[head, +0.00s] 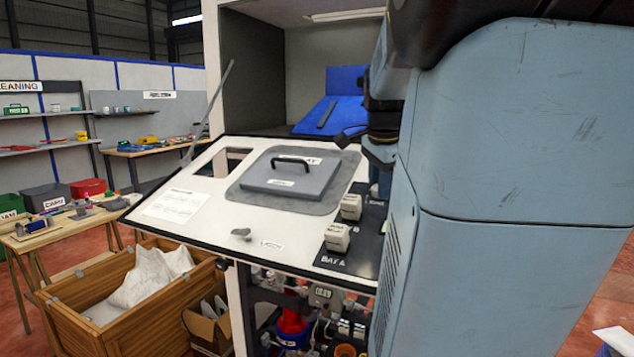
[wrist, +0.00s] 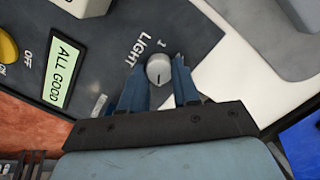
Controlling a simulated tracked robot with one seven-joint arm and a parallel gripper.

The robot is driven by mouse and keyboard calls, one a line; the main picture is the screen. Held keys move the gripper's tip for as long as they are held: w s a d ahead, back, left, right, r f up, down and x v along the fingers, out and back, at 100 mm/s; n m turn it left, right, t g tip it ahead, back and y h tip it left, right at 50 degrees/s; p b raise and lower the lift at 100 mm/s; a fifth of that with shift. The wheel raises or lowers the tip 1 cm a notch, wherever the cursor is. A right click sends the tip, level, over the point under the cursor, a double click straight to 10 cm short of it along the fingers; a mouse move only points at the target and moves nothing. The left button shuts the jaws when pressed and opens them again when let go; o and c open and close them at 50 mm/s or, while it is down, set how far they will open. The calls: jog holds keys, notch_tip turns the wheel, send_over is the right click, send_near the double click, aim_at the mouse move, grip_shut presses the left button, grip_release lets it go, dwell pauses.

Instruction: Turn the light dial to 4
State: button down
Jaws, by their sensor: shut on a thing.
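The light dial (wrist: 159,69) is a small round grey knob with a dark pointer line. It sits on a dark panel section beside the printed word LIGHT (wrist: 145,49) in the wrist view. A single digit, seemingly 1, shows just above it; other marks are hidden by my fingers. My gripper (wrist: 158,78) has one blue finger on each side of the dial and is shut on it. The pointer line points down in the picture, toward my gripper's palm. In the head view my arm covers the dial and the gripper tips.
A display reading ALL GOOD (wrist: 63,75) and a yellow knob (wrist: 8,48) lie left of the dial. In the head view the sloped white console (head: 200,185) carries a grey lid with handle (head: 285,176) and two pale switches, one a BAY A switch (head: 337,237). A wooden crate (head: 120,320) stands lower left.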

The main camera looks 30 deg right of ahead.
jog(key=c, duration=0.8)
grip_release()
jog(key=v, duration=1.3)
jog(key=shift+a+r, duration=0.1)
jog(key=shift+r, duration=0.25)
jog(key=a+f+n, duration=0.1)
jog(key=a, duration=0.1)
jog(key=w+a+f+n, duration=0.1)
jog(key=a+f+n, duration=0.2)
jog(key=a+n, duration=0.1)
jog(key=a, duration=0.1)
jog(key=shift+w+a+f+t+y, duration=0.1)
jog(key=shift+w+f+t+y, duration=0.2)
jog(key=shift+f+t+y, duration=0.1)
jog(key=s+a+f+n, duration=0.2)
jog(key=a+f+n, duration=0.3)
jog(key=s+a+f+n+t+y, duration=0.1)
jog(key=s+a+f+n, duration=0.1)
jog(key=a+f+n, duration=0.3)
jog(key=s+a+f+n+t, duration=0.1)
jog(key=s+a+f+n, duration=0.1)
jog(key=a+f+n, duration=0.3)
jog(key=shift+s+a+y, duration=0.15)
jog(key=shift+s+y, duration=0.05)
jog(key=shift+y, duration=0.1)
